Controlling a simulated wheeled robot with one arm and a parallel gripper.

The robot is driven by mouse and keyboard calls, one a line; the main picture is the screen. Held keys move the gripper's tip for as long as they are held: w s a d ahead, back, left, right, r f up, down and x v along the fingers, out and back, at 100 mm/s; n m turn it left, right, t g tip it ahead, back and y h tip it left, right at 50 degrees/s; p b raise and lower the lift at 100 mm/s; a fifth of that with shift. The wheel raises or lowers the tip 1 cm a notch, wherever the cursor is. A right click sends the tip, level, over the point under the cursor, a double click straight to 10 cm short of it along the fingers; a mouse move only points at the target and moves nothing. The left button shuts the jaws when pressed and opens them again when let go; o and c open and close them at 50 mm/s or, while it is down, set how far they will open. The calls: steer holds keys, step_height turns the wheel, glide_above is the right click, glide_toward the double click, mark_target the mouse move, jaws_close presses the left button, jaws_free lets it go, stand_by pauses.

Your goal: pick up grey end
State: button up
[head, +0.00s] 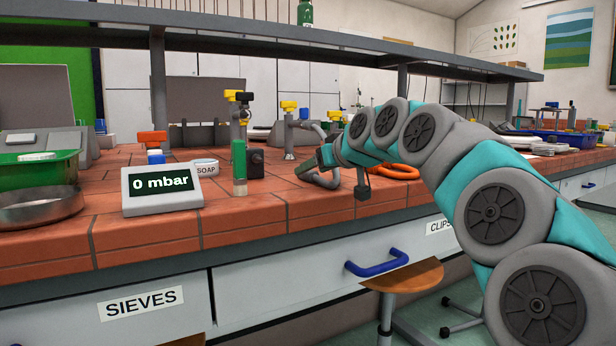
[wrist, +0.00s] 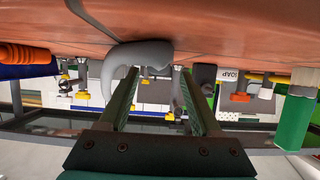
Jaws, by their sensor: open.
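The grey end belongs to a thick grey hose (head: 328,181) that lies curved on the tiled bench top, just in front of my gripper in the head view. In the wrist view, the grey hose (wrist: 142,54) arches across and past the fingertips, with part of it showing between the fingers. My gripper (head: 308,167) is low over the bench. In the wrist view its two dark green fingers (wrist: 158,72) are apart, with nothing clamped between them. I cannot tell whether the fingers touch the hose. My arm and gripper partly hide the hose in the head view.
An orange hose (head: 396,172) lies right of the grey hose. A green-and-white cylinder (head: 239,168) and a pressure display (head: 161,189) stand left. Yellow-topped taps (head: 289,128) stand behind, under a grey shelf (head: 300,45). The bench's front edge is close.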

steer(key=shift+x, duration=2)
steer(key=shift+d+r, duration=0.1)
steer(key=shift+r, duration=0.05)
steer(key=shift+c, duration=0.2)
jaws_close()
